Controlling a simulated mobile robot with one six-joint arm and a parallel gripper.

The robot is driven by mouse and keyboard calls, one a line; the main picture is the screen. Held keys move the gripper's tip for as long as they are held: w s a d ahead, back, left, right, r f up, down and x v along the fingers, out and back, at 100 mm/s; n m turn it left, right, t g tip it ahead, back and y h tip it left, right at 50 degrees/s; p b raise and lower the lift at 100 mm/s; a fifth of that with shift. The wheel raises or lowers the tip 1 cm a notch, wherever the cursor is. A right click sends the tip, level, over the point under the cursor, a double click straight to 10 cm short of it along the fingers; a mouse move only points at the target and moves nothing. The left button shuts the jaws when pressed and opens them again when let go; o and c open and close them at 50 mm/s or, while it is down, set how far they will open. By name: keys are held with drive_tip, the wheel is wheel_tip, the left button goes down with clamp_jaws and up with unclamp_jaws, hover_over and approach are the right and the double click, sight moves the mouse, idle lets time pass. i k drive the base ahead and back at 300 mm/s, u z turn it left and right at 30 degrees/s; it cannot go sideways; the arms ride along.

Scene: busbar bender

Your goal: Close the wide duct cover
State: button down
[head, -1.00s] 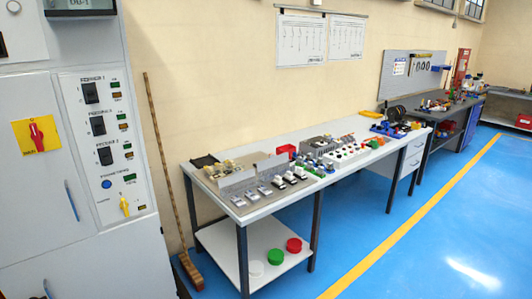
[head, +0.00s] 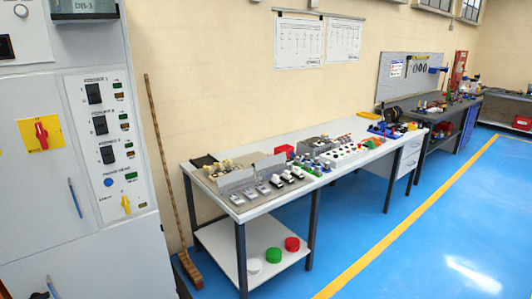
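I cannot single out a wide duct cover for certain. Two light grey upright panels (head: 237,183) stand side by side near the left end of the white workbench (head: 352,164), behind a row of small grey and white parts. The second panel (head: 271,167) is just right of the first. At this distance I cannot tell whether either is the cover, or whether a duct lies open below it. My gripper is not in view.
A grey switch cabinet (head: 135,228) fills the left side. A broom (head: 165,170) leans on the wall between cabinet and bench. Red, green and white round parts lie on the lower shelf (head: 235,252). A darker bench (head: 438,119) stands beyond. The blue floor (head: 400,250) in front is clear.

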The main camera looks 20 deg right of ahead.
sight(271, 161)
drive_tip(key=z, duration=0.05)
drive_tip(key=i, duration=1)
drive_tip(key=u, duration=0.05)
